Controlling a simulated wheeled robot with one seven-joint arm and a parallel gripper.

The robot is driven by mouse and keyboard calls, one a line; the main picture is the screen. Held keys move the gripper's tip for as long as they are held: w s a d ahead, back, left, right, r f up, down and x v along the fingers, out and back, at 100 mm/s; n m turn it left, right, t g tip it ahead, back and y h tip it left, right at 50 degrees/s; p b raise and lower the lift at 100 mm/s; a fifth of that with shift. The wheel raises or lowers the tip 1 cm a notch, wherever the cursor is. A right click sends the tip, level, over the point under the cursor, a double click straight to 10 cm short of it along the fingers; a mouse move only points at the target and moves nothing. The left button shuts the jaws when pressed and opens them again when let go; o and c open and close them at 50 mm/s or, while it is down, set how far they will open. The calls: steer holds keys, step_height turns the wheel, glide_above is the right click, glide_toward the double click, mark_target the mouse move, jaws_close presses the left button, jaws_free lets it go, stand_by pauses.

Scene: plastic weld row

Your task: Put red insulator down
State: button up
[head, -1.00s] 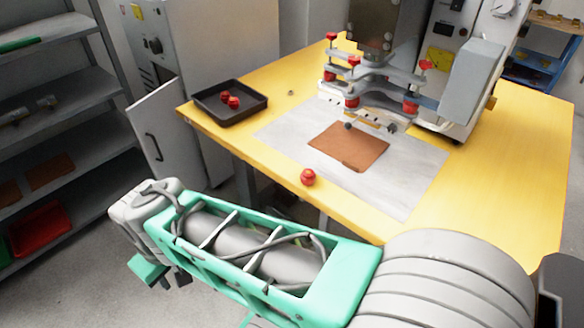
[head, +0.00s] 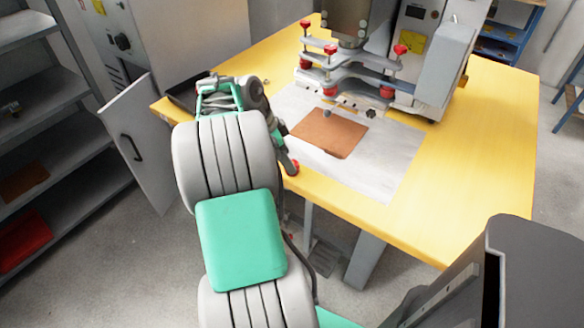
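A red insulator (head: 294,168) shows as a small red shape at the front edge of the yellow table, partly covered by my gripper. My gripper (head: 290,164) is right at it, reaching down from the far end of my arm. The fingers are small and partly hidden. I cannot tell whether they are open, touching the insulator or closed on it. The black tray (head: 181,104) on the table's left corner is mostly hidden behind my arm, and no red insulators show in it.
A brown sheet (head: 330,133) lies on a grey mat (head: 385,165) in the middle of the table (head: 480,150). The welding press (head: 345,70) with red knobs stands behind it. The table's right side is clear. Grey shelves (head: 60,145) stand at the left.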

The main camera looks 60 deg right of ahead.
steer(key=x, duration=0.4)
steer(key=shift+w, duration=0.1)
steer(key=shift+c, duration=0.4)
jaws_close()
